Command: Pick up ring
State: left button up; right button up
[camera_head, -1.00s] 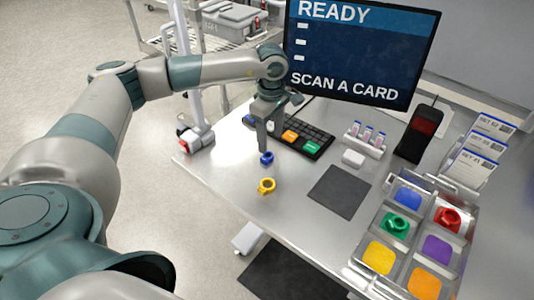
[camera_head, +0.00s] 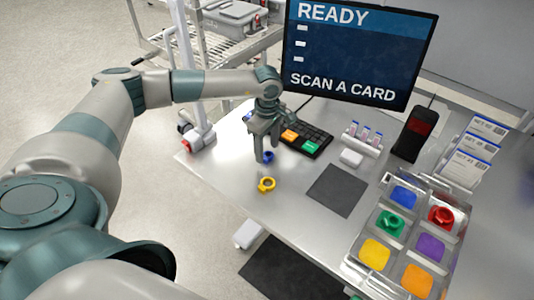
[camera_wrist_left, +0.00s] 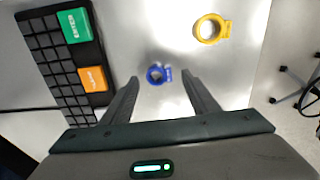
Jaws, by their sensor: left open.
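A blue ring (camera_head: 268,156) lies on the metal table in front of the keyboard. A yellow ring (camera_head: 266,184) lies nearer the table's front edge. My left gripper (camera_head: 265,158) points down at the blue ring, its fingers apart. In the left wrist view the blue ring (camera_wrist_left: 158,74) shows beyond and between the open fingertips (camera_wrist_left: 160,80), with nothing held. The yellow ring (camera_wrist_left: 209,28) lies farther off, up and to the right there. A green ring (camera_head: 391,223) and a red ring (camera_head: 441,216) sit in the sorting tray (camera_head: 408,240). My right gripper is not in view.
The keyboard (camera_head: 318,144) with orange and green keys lies close beside the left gripper. A dark mat (camera_head: 337,189), a vial rack (camera_head: 362,141), a black card reader (camera_head: 415,135) and a monitor (camera_head: 358,50) stand farther right and back. Bare table surrounds the two loose rings.

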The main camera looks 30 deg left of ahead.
aim_at(267, 157)
pick_arm(q)
jog(key=shift+f+p, duration=0.3)
jog(key=shift+f, duration=0.8)
jog(key=c, duration=1)
